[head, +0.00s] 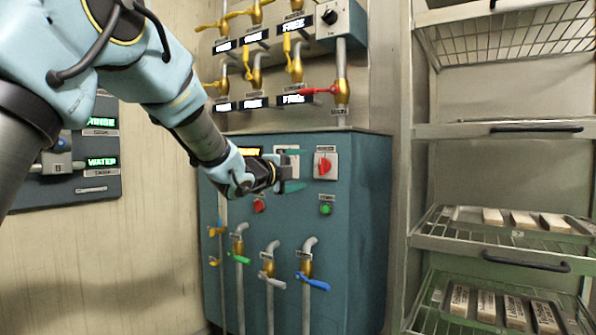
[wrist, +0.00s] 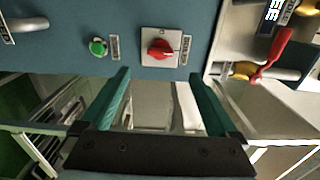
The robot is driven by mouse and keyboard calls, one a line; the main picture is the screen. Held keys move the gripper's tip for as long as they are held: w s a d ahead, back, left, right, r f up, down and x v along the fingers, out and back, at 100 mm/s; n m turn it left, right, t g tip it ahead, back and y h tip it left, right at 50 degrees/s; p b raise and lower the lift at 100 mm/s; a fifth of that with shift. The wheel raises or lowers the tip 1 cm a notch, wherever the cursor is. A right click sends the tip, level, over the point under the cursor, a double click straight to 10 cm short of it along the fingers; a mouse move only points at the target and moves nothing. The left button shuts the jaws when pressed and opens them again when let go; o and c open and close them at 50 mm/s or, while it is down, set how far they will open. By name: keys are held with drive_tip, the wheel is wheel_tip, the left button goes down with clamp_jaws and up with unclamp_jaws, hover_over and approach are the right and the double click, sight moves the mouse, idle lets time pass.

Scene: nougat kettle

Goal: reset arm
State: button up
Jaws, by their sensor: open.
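My arm reaches in from the upper left of the head view. My gripper (head: 290,172) is in front of the blue control cabinet (head: 350,240), left of a red rotary switch (head: 324,166). In the wrist view my gripper (wrist: 160,105) shows two green fingers spread apart with nothing held between them. The red rotary switch (wrist: 160,48) and a green button (wrist: 98,47) lie beyond the fingertips there. Whether a finger touches the cabinet cannot be told. The arm covers part of the cabinet's lit display (head: 249,151).
Valves with yellow handles (head: 255,12) and one red handle (head: 318,90) are above the cabinet. Taps with coloured levers (head: 312,282) stick out below. A rack with trays of pale bars (head: 525,220) stands right. A wall panel (head: 95,150) hangs left.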

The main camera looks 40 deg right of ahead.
drive_tip(key=w+a+f+n+t+y, duration=0.25)
drive_tip(key=w+a+f+n, duration=0.3)
drive_tip(key=a, duration=0.35)
drive_tip(key=w+a+f+n+t+y, duration=0.2)
drive_tip(key=w+a+f+n+y, duration=0.25)
drive_tip(key=w+a, duration=0.35)
drive_tip(key=a+f+n+y, duration=0.3)
drive_tip(key=a+f+n, duration=0.1)
drive_tip(key=a, duration=0.5)
drive_tip(key=a+f+n+y, duration=0.2)
drive_tip(key=a+f+n, duration=0.15)
drive_tip(key=a, duration=0.45)
drive_tip(key=s+a+f+n+g+y, duration=0.2)
drive_tip(key=s+a+f+n, duration=0.3)
drive_tip(key=a, duration=0.3)
drive_tip(key=s+a+f+n+g+y, duration=0.1)
drive_tip(key=s+a+f+n+g, duration=0.25)
drive_tip(key=s+a, duration=0.4)
drive_tip(key=s+a+f+n+g+y, duration=0.25)
drive_tip(key=s+a+n, duration=0.3)
drive_tip(key=a, duration=0.35)
wheel_tip(320, 180, up, 37)
drive_tip(key=s+p, duration=0.1)
drive_tip(key=p, duration=3.7)
drive_tip(key=shift+s, duration=0.2)
